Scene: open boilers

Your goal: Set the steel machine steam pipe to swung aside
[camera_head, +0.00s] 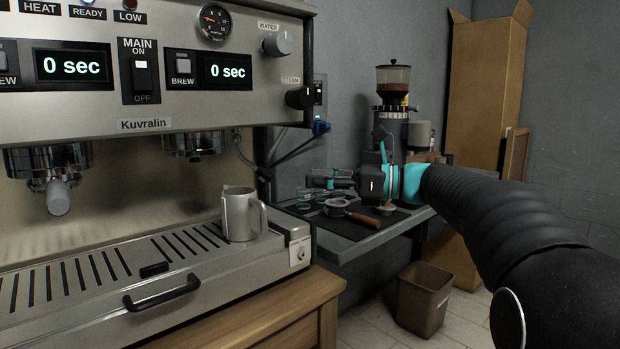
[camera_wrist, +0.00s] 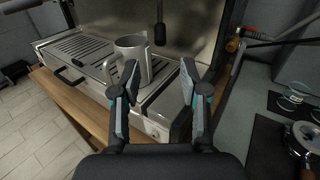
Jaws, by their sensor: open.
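The steel espresso machine (camera_head: 130,123) fills the left of the head view. A thin steel steam pipe (camera_head: 245,158) comes down under its right end and slants to a dark lower part, right of and above the steel jug. In the wrist view a thin pipe with a black end (camera_wrist: 160,33) hangs beyond the jug; I cannot tell if it is the same pipe. My gripper (camera_head: 318,181) is open and empty, right of the pipe and apart from it. In the wrist view its fingers (camera_wrist: 160,84) stand spread near the tray's corner.
The steel jug (camera_head: 240,214) stands on the slotted drip tray (camera_head: 125,262). A side table (camera_head: 372,243) with a dark mat and a portafilter (camera_head: 345,209) lies below my gripper. A coffee grinder (camera_head: 393,82) stands behind. A blue-ended dark hose (camera_head: 297,150) crosses near the machine's right side.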

